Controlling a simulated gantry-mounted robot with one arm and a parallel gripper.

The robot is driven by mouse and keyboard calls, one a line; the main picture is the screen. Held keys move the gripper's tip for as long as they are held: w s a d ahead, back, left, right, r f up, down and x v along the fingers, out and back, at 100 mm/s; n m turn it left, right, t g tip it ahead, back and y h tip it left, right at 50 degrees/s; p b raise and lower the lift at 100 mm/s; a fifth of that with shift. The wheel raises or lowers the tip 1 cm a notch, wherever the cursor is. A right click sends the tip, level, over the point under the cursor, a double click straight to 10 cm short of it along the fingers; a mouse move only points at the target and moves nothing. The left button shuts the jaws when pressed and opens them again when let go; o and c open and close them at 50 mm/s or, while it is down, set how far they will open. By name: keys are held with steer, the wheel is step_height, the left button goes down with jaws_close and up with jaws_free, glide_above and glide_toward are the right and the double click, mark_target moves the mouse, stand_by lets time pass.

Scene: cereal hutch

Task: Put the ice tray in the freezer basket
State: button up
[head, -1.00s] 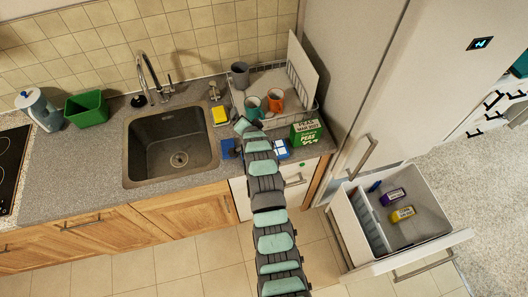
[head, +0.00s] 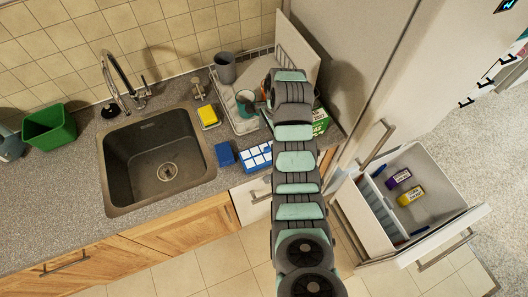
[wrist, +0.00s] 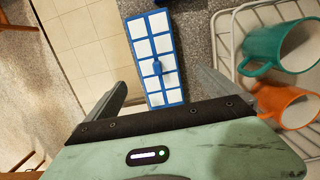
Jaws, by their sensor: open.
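The ice tray (head: 256,156) is blue with white cells and lies on the grey counter near its front edge, right of the sink. In the wrist view the ice tray (wrist: 152,45) lies lengthwise, its near end between my fingers in the picture. My gripper (wrist: 161,82) is open and empty; the tray's height below the fingers is hard to tell. In the head view my arm hides the fingers. The freezer basket (head: 440,206) is a white pulled-out drawer at the lower right, holding a purple pack (head: 400,177) and a yellow pack (head: 411,196).
A dish rack (head: 245,125) with a teal mug (wrist: 282,47) and an orange mug (wrist: 287,103) stands close by. A green peas box (head: 320,122) is behind my arm. A blue block (head: 225,153) lies left of the tray. The fridge door handle (head: 377,147) juts out above the drawer.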

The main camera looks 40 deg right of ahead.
mark_target(268, 147)
steer(key=shift+a+f+p, duration=0.2)
steer(key=shift+f+p, duration=0.15)
steer(key=shift+f, duration=1.1)
steer(key=shift+a+f+p, duration=0.2)
steer(key=shift+f+p, duration=0.15)
steer(key=shift+f, duration=1.1)
steer(key=shift+a+f+p, duration=0.2)
steer(key=shift+f+p, duration=0.15)
steer(key=shift+f, duration=1.1)
steer(key=shift+c, duration=0.6)
steer(key=c, duration=1.8)
steer(key=shift+r, duration=0.1)
steer(key=shift+c, duration=0.2)
